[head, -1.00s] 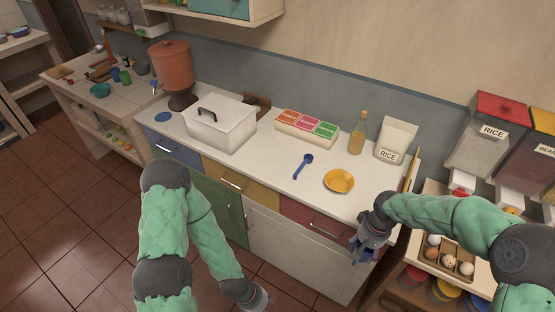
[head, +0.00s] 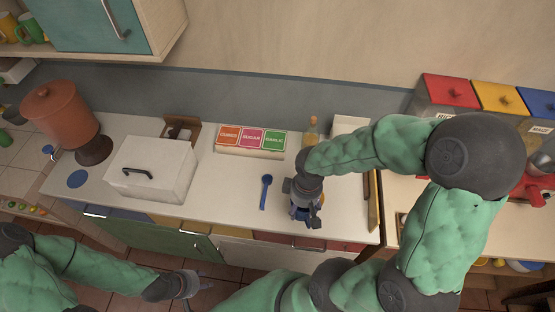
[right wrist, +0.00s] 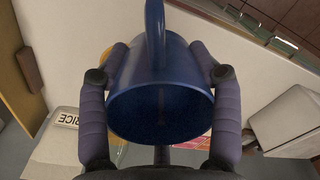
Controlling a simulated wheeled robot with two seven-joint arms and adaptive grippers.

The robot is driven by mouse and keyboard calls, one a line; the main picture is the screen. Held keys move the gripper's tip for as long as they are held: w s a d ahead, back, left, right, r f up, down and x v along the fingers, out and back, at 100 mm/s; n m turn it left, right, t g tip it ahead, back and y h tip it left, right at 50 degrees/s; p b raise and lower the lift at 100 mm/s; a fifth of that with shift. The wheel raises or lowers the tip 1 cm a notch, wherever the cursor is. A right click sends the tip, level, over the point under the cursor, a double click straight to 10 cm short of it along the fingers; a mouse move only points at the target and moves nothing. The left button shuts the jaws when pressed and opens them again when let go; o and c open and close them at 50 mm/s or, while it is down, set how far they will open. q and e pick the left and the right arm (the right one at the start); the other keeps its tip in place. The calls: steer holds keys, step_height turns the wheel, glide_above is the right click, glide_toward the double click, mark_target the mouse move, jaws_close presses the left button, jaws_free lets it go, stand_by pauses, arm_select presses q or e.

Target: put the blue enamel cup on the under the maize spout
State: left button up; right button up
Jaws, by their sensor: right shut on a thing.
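The blue enamel cup (right wrist: 160,90) is between the fingers of my right gripper (right wrist: 160,75), which is shut on it in the right wrist view. Its open mouth faces the camera and its handle is at the top; it looks empty. In the head view my right gripper (head: 306,216) is over the front part of the white counter, with the cup mostly hidden. The maize dispenser (head: 541,130) has a blue lid and stands at the far right; its spout is not clearly visible. My left gripper (head: 190,285) is low in front of the counter; its finger opening is unclear.
A blue spoon (head: 266,190) lies left of my right gripper. A red machine (head: 535,188) is below the maize dispenser. My right arm covers the right end.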

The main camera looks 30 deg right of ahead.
steer(key=shift+w, duration=0.2)
steer(key=w+f, duration=0.4)
steer(key=w, duration=0.5)
steer(key=b, duration=0.1)
glide_above(278, 197)
steer(key=f, duration=0.5)
steer(key=shift+s+d, duration=0.15)
steer(key=shift+s, duration=0.05)
steer(key=shift+w+f, duration=0.2)
steer(key=shift+f, duration=0.15)
steer(key=shift+w+f+b, duration=0.1)
steer(key=shift+f+b, duration=0.35)
steer(key=shift+f, duration=1.1)
steer(key=shift+f, duration=0.1)
steer(key=shift+f, duration=0.15)
steer(key=o, duration=1)
steer(key=shift+c, duration=0.2)
